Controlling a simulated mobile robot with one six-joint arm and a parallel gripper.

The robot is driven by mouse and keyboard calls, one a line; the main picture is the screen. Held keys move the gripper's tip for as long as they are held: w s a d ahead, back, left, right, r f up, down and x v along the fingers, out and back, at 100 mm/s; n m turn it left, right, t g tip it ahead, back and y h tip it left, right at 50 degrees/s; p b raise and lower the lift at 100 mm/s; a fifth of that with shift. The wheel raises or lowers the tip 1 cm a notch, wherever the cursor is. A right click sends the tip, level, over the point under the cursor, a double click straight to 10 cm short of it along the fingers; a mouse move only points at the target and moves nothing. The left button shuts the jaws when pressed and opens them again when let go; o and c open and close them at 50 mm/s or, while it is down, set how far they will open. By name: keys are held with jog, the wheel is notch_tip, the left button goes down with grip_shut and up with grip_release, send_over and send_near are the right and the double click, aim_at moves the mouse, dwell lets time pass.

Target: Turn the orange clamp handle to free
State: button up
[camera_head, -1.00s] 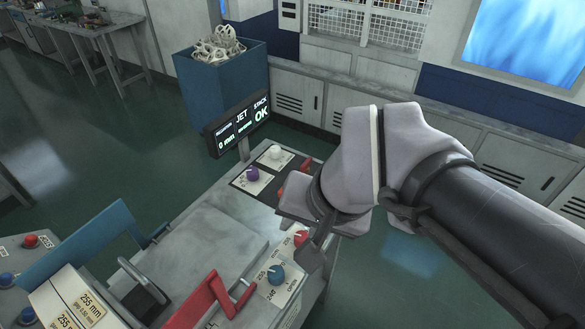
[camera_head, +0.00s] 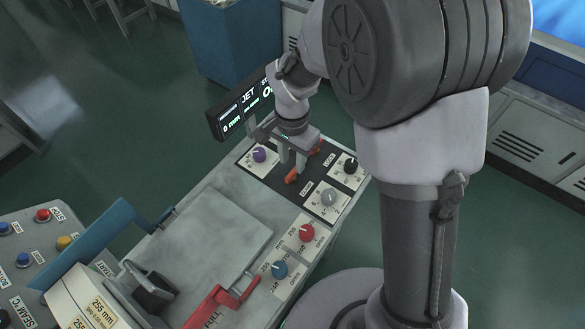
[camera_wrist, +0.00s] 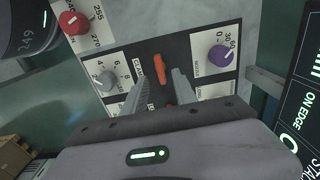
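The orange clamp handle (camera_head: 291,177) is a narrow bar on the dark control panel, partly hidden by my gripper in the head view. In the wrist view the handle (camera_wrist: 161,72) runs roughly up and down the picture beside the "CLAMP" lettering. My gripper (camera_head: 292,162) is over the handle, fingers pointing down. In the wrist view my gripper (camera_wrist: 161,80) is open, with one finger on each side of the handle and gaps between. I cannot tell how far down the fingers reach. The word "LOCK" shows by the handle in the head view.
Close by are a purple knob (camera_head: 259,155), a black knob (camera_head: 350,166), a grey knob (camera_head: 328,197), a red knob (camera_head: 307,232) and a blue knob (camera_head: 280,269). The display (camera_head: 240,108) stands behind my gripper. A red lever (camera_head: 222,299) is at the front.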

aim_at(293, 172)
notch_tip(293, 172, down, 5)
jog(key=shift+r+b, duration=0.2)
jog(key=shift+b, duration=0.2)
grip_shut()
